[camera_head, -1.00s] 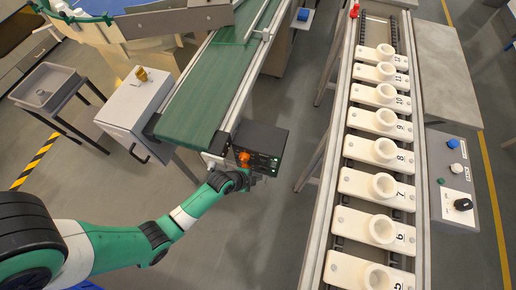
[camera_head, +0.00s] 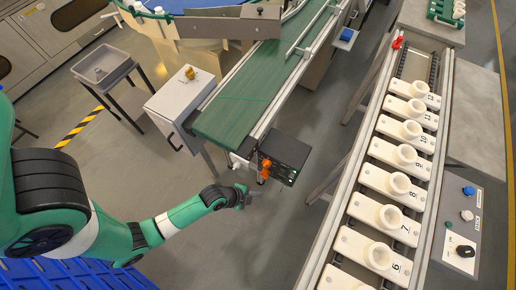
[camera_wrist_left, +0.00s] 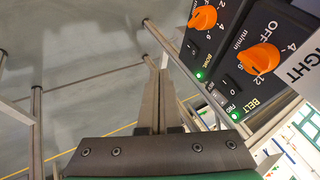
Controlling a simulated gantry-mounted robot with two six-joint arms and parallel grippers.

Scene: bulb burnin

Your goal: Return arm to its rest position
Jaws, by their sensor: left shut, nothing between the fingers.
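My left gripper (camera_head: 247,196) is at the end of the green and white left arm, below the black control box in the head view. In the left wrist view its two fingers (camera_wrist_left: 160,85) are together with nothing between them. The black control box (camera_head: 287,158) with orange knobs is at the near end of the green belt. In the left wrist view the orange belt knob (camera_wrist_left: 259,59) and a second orange knob (camera_wrist_left: 203,18) show beside the fingers, with green lights lit. The gripper appears apart from the box. My right gripper is not in view.
The green conveyor belt (camera_head: 238,112) runs up the middle. A rail (camera_head: 338,220) with several numbered white socket blocks stands at right, with a button panel (camera_head: 462,225) beside it. A white cabinet (camera_head: 175,108) and a grey tray stand (camera_head: 100,67) are at left. Blue slats (camera_head: 60,275) lie lower left.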

